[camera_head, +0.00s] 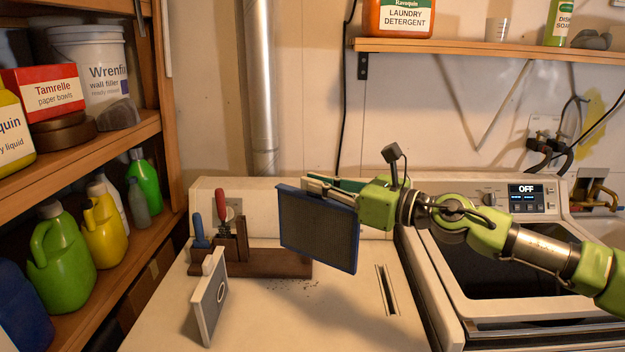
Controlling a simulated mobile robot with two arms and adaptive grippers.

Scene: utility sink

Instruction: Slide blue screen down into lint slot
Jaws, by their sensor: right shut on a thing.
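The blue screen (318,230) is a blue-framed panel with a dark mesh, held upright and slightly tilted above the white machine top. My right gripper (326,190) is shut on its top edge, with its arm coming in from the right. The lint slot (387,290) is a narrow dark opening in the white top, to the right of and nearer than the screen. The screen is apart from the slot. My left gripper is not in view.
A wooden holder (262,262) with red- and blue-handled tools stands behind the screen. A white panel (210,296) with a ring mark stands at the front left. An open washer (500,262) is at right. Shelves with bottles (62,258) line the left.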

